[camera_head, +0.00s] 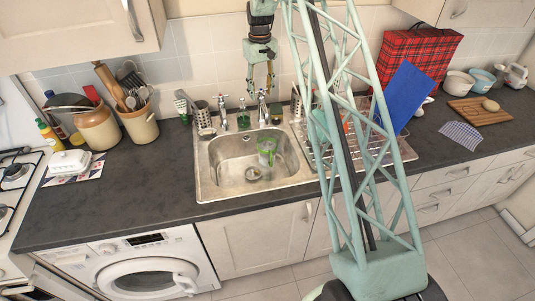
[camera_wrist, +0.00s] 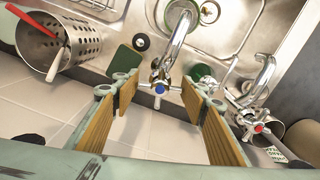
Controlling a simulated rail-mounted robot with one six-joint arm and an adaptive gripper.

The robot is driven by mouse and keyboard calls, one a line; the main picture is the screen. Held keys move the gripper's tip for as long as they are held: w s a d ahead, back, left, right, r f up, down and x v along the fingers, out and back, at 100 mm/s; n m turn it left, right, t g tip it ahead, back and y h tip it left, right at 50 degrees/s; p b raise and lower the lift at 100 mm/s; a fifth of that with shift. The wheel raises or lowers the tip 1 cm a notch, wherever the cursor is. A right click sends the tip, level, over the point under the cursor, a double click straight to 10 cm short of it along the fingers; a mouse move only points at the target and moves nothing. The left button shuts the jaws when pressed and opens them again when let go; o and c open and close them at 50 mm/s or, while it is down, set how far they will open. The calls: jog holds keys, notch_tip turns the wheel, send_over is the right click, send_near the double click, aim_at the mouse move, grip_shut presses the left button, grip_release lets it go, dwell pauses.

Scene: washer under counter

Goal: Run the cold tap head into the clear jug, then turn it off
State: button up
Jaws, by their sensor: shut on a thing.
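The cold tap (camera_head: 262,112) stands behind the sink, on the right of the two taps. In the wrist view its blue-marked head (camera_wrist: 159,88) sits between my gripper's wood-faced fingers. My gripper (camera_head: 260,92) points down from above and is shut on this tap head; the contact is not clearly visible. The clear jug (camera_head: 266,150), with a greenish tint, stands in the sink below the tap. In the wrist view the jug (camera_wrist: 181,14) appears as a round rim by the spout's end. I cannot make out running water or the jug's water level.
The red-marked hot tap (camera_wrist: 259,128) stands beside the cold one. A perforated utensil holder (camera_wrist: 52,45) and a green pad (camera_wrist: 127,62) are close to my gripper. A dish rack (camera_head: 345,150) stands right of the sink (camera_head: 205,170). The left counter (camera_head: 150,170) has free room.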

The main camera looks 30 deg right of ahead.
jog(key=shift+m, duration=1.8)
jog(key=o, duration=0.6)
jog(key=shift+r, duration=0.1)
jog(key=shift+r+p, duration=1.6)
jog(key=shift+r, duration=2.35)
